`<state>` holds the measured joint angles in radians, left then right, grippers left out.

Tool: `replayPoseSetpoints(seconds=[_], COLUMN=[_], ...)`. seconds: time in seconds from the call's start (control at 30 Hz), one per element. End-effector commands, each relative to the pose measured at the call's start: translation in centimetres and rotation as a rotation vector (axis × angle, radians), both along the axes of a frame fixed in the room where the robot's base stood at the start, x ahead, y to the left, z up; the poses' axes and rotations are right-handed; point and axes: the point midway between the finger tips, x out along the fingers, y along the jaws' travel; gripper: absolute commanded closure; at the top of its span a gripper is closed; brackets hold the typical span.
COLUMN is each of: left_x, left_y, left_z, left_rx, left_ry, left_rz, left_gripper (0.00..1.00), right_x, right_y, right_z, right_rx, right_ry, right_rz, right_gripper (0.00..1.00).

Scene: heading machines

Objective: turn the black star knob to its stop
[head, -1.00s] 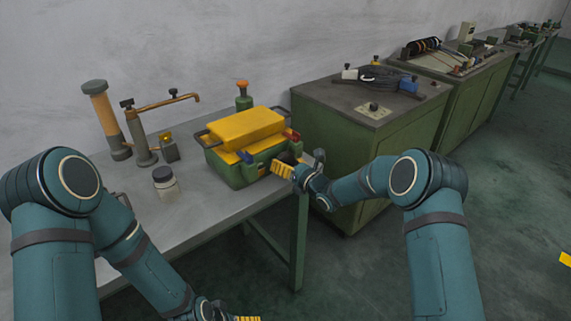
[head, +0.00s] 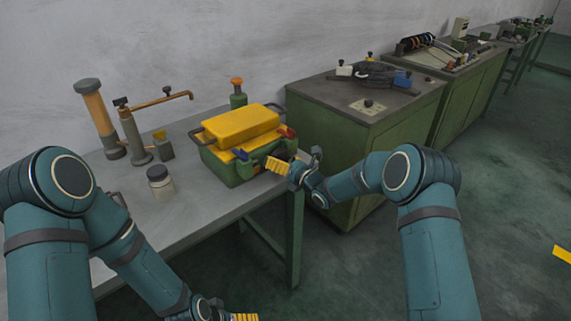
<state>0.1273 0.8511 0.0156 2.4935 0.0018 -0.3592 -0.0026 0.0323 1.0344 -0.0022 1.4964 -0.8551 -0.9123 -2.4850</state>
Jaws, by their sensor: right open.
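A small black knob (head: 368,103) sits on a pale plate on top of the near green cabinet (head: 352,126). It is too small to tell its star shape or how far it is turned. My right gripper (head: 279,166) has yellow fingers and is open, beside the right front of the green and yellow toolbox, lower and left of the knob, well apart from it. Whether it touches the toolbox I cannot tell. My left gripper (head: 245,317) shows only partly at the bottom edge, far from the knob; its jaw opening cannot be made out.
The toolbox (head: 232,172) stands at the right end of the grey table (head: 205,203). A jar (head: 160,184), a brass-armed stand (head: 133,135) and an orange cylinder (head: 98,115) stand left of it.

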Motion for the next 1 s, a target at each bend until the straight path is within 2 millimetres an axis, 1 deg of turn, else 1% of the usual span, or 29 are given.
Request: replayPoseSetpoints(seconds=[0.17, 0.4, 0.6, 0.8, 1.0], left_x=[0.0, 0.0, 0.0, 0.0, 0.0], left_y=[0.0, 0.0, 0.0, 0.0, 0.0], left_z=[0.0, 0.0, 0.0, 0.0, 0.0], left_rx=[0.0, 0.0, 0.0, 0.0, 0.0], left_ry=[0.0, 0.0, 0.0, 0.0, 0.0], left_rz=[0.0, 0.0, 0.0, 0.0, 0.0], left_gripper=[0.0, 0.0, 0.0, 0.0, 0.0], right_x=[-1.4, -5.3, -8.0, -9.3, -9.5], right_y=[-1.2, -4.2, -6.2, -7.2, -7.3], right_z=[0.0, 0.0, 0.0, 0.0, 0.0], right_rx=[-0.002, -0.001, 0.001, -0.001, 0.0], right_ry=[0.001, 0.001, 0.001, 0.001, 0.0], right_rz=[-0.001, -0.003, -0.001, -0.002, -0.001], right_gripper=[0.0, 0.0, 0.0, 0.0, 0.0])
